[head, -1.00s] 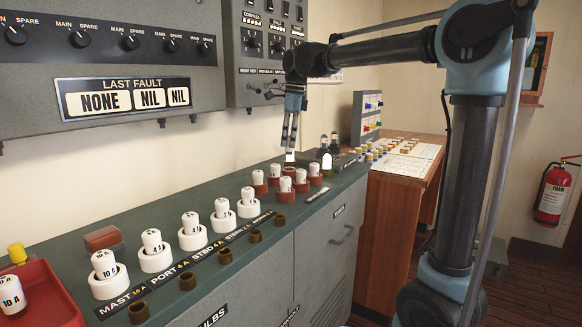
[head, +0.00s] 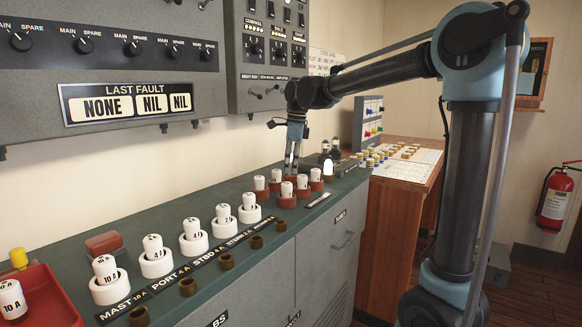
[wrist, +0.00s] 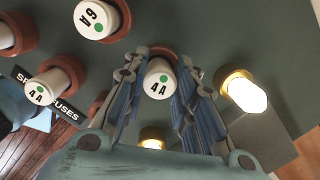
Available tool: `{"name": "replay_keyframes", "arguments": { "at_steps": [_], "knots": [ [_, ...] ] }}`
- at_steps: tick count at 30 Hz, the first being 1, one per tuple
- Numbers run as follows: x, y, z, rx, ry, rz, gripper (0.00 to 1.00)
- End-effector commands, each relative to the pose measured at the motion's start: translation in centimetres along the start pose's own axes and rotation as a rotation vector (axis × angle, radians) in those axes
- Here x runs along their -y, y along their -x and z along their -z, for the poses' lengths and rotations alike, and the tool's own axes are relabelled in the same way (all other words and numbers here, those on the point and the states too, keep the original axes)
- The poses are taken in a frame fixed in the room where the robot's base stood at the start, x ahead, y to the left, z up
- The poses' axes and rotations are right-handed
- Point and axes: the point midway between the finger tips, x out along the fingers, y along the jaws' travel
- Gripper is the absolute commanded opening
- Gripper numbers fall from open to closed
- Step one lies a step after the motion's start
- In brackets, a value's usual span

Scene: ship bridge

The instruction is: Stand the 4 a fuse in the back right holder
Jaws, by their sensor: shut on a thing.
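My gripper (head: 291,168) is down at the back right of the cluster of red-brown holders on the green console top. In the wrist view its fingers (wrist: 160,95) are shut around a white fuse (wrist: 158,82) with a green dot, marked 4 A. The fuse stands upright, and the rim of the back right holder (wrist: 166,52) shows around its far side. It looks seated in that holder, but the fingers hide the full depth. In the head view the gripper covers this fuse.
Neighbouring holders carry white fuses, one marked 6A (wrist: 95,18) and another marked 4A (wrist: 42,88). A lit lamp (wrist: 245,92) stands close right of my fingers in the wrist view, with a second (wrist: 152,138) below. A red tray (head: 45,300) is at the front left.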

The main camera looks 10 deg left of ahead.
Motion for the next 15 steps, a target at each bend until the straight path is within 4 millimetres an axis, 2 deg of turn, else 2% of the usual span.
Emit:
{"name": "replay_keyframes", "arguments": {
  "at_steps": [5,6,8,15],
  "knots": [
    [0.0,-0.43,0.04,0.0,0.0,0.0,0.02],
    [0.0,-0.45,0.04,0.0,0.0,0.0,0.3],
    [0.0,-0.43,0.04,0.0,0.0,0.0,0.44],
    [-0.01,-0.44,0.01,0.0,0.001,0.0,0.46]
  ]
}}
